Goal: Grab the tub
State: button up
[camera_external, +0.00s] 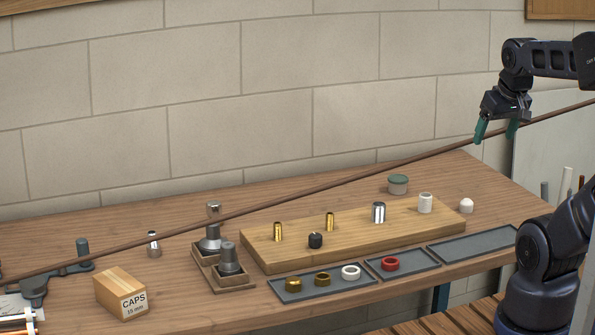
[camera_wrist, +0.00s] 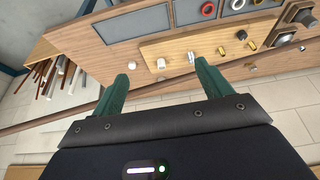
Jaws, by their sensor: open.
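The tub (camera_external: 398,187) is a small, round grey pot with a green lid. In the external view it stands upright on the bench behind the wooden board, near the back edge. I cannot make it out in the wrist view. My gripper (camera_external: 496,132) is open, with green fingers pointing down. It is above and to the right of the tub in the external view, well apart from it. In the wrist view the gripper (camera_wrist: 162,76) shows nothing held between its fingers.
A long brown pipe (camera_external: 300,198) crosses the external view diagonally. The wooden board (camera_external: 340,242) carries several brass, silver, white and black fittings. A white cap (camera_external: 466,205) stands right of it. Grey trays (camera_external: 470,246) line the front. A CAPS box (camera_external: 121,293) is at left.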

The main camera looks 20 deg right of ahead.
jog(key=m+g, duration=0.5)
jog(key=m, duration=0.9)
send_over(387, 176)
notch_tip(387, 176, down, 24)
jog(key=shift+w+a+r, duration=0.1)
jog(key=shift+r, duration=0.1)
jog(key=f, duration=1)
jog(key=shift+s+f, duration=0.15)
jog(key=shift+s, duration=0.05)
jog(key=c, duration=1)
